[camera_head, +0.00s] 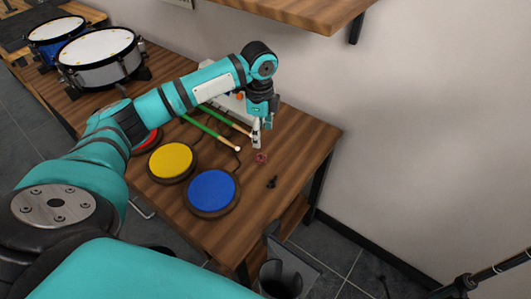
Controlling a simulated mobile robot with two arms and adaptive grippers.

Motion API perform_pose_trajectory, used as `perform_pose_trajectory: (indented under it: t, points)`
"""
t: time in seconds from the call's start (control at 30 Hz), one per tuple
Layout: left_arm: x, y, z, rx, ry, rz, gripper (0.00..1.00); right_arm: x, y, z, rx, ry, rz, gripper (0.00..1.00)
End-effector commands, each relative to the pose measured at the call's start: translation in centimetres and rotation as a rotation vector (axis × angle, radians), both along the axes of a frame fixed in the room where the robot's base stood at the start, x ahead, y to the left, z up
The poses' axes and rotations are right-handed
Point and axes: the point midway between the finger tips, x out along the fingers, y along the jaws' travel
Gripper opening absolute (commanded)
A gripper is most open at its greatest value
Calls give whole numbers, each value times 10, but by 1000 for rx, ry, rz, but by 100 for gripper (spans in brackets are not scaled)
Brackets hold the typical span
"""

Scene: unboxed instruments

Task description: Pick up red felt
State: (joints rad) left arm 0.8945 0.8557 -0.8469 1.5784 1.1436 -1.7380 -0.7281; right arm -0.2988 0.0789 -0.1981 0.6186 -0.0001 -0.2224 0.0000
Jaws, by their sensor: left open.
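A small red ring-shaped piece (262,157), which looks like the red felt, lies on the wooden table toward its right end. My left gripper (261,137) is open and points down just above and behind the red felt, with its fingertips close to it. I cannot tell from this view whether a fingertip touches it. I see nothing held between the fingers. My right gripper is not in view.
A yellow pad (171,161), a blue pad (212,190) and a partly hidden red pad (147,141) sit on the table (300,135). Green drumsticks (205,127) and a small black piece (271,183) lie near. Drums (98,52) stand at left; a shelf (300,8) hangs above.

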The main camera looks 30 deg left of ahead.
Motion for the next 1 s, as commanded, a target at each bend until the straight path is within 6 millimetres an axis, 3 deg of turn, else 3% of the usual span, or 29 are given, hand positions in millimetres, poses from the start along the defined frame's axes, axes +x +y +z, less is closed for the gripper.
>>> perform_pose_trajectory:
  t: [0.2,0.43,0.7,1.0]
  points:
    - [0,0,-38,0,2,1,61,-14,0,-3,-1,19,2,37]
    - [-1,-1,-55,1,1,0,61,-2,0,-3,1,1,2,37]
    - [-2,-1,-94,1,1,0,61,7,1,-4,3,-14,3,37]
    - [-2,-1,-100,2,-2,-1,61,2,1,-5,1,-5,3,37]
